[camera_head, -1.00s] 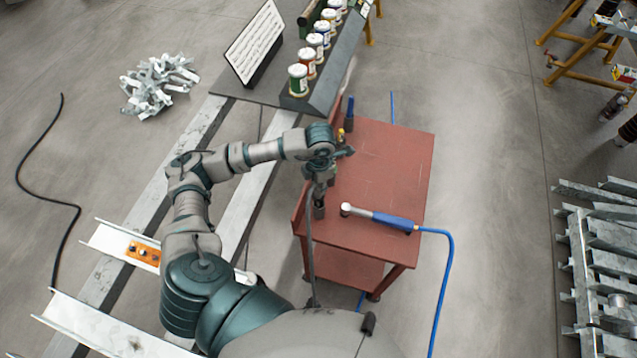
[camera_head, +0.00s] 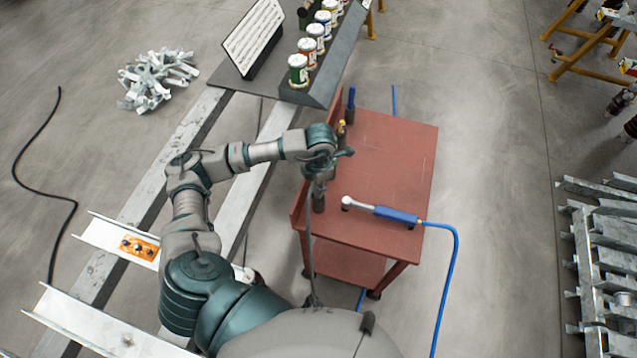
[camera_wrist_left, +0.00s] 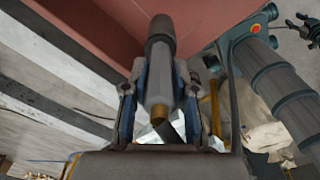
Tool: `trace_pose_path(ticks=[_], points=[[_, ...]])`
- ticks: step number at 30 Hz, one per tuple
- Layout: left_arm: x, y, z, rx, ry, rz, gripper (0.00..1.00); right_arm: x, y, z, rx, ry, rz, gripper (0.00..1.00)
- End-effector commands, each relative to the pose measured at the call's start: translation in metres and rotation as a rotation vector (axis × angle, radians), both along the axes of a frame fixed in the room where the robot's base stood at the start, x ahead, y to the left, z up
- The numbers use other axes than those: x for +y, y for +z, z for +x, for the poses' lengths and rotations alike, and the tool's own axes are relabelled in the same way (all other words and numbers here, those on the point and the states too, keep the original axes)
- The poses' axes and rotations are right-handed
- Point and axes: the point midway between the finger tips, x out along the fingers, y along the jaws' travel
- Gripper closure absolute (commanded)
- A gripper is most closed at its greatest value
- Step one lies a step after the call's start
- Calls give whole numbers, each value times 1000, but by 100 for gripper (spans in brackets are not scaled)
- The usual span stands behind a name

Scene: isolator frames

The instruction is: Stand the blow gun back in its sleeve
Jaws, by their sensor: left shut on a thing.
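My left gripper (camera_head: 319,174) is over the left edge of the red cart. It is shut on the blow gun, whose grey body (camera_wrist_left: 160,75) shows between the fingers in the left wrist view, with a brass-coloured part at the near end. A dark upright sleeve (camera_head: 319,203) stands on the cart directly below the gripper. In the left wrist view a dark cylinder (camera_wrist_left: 160,33) lines up with the gun's far end. I cannot tell how deep the gun sits in it. A dark hose (camera_head: 311,250) hangs down from the gripper.
The red cart (camera_head: 390,165) also carries a blue-handled tool (camera_head: 385,212) with a blue hose trailing off the right edge. Other holders with a yellow-topped tool (camera_head: 341,130) and a blue tool (camera_head: 351,100) stand along its left edge. The cart's middle is clear.

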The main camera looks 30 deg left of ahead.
Motion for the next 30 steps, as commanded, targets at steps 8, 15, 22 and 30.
trace_pose_path(ticks=[8, 15, 22, 30], points=[[0, 0, 0, -1, 0, 0, 100, 0, 1, -7, 11, 0, 0, 60], [0, 0, 0, -1, 0, -1, 45, -3, 0, -10, 12, 1, -3, 60], [0, -1, 0, 0, 0, 0, 44, -5, 0, -4, 4, 3, -5, 60], [0, 22, 1, -4, 0, -1, 44, -2, 0, -2, 2, 3, -2, 60]])
